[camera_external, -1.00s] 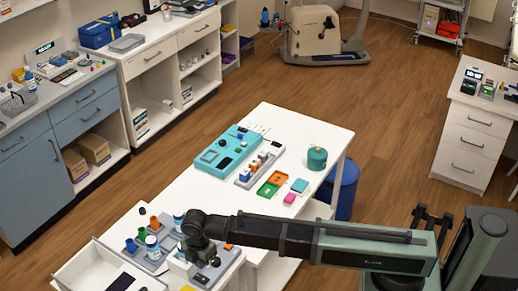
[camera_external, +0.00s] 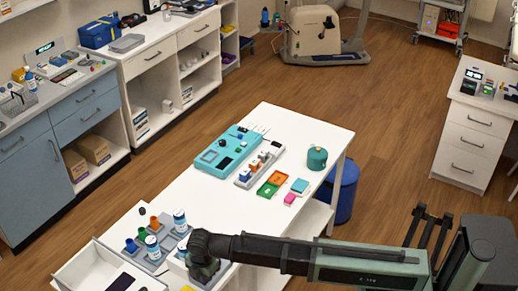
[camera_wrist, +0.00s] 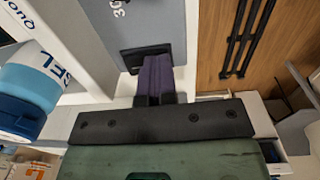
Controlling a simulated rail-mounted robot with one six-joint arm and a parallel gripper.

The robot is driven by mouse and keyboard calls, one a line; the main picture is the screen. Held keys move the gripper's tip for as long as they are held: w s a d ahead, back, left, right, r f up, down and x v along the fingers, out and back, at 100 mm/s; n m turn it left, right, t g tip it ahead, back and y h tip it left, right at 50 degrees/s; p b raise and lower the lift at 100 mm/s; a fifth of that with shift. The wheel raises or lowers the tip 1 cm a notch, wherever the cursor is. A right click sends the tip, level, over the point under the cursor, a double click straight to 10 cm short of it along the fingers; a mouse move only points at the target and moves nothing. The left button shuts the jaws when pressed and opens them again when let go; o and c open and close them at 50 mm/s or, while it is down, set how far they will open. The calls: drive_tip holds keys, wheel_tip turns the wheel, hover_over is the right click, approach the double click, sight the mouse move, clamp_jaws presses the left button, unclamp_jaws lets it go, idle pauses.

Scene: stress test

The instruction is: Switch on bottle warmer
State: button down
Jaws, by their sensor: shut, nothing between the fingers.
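A white unit with a grey panel (camera_wrist: 153,18) lies in front of my gripper in the wrist view; it appears to be the bottle warmer. A black rectangular part (camera_wrist: 128,60) is set on that panel, with partly visible printed figures above it. My gripper (camera_wrist: 155,62) is shut and empty, its purple-grey fingers together at the black part. Contact and the switch position cannot be told. In the external view my gripper (camera_external: 203,274) points down over the grey panel and hides much of it.
A white bottle with a blue cap (camera_wrist: 30,90) stands close at left in the wrist view. In the external view, bottles (camera_external: 180,222) and coloured cups stand left of my gripper. A teal device (camera_external: 226,150) and small trays lie farther back on the white table.

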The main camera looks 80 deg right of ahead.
drive_tip(key=shift+w, duration=0.15)
drive_tip(key=shift+w+d+r+p, duration=0.25)
drive_tip(key=shift+w+d+p, duration=0.05)
drive_tip(key=shift+w, duration=0.35)
drive_tip(key=shift+r, duration=0.15)
wheel_tip(320, 180, up, 14)
drive_tip(key=s+p, duration=0.2)
drive_tip(key=p, duration=1.2)
drive_tip(key=shift+a+f, duration=0.2)
drive_tip(key=shift+a, duration=0.15)
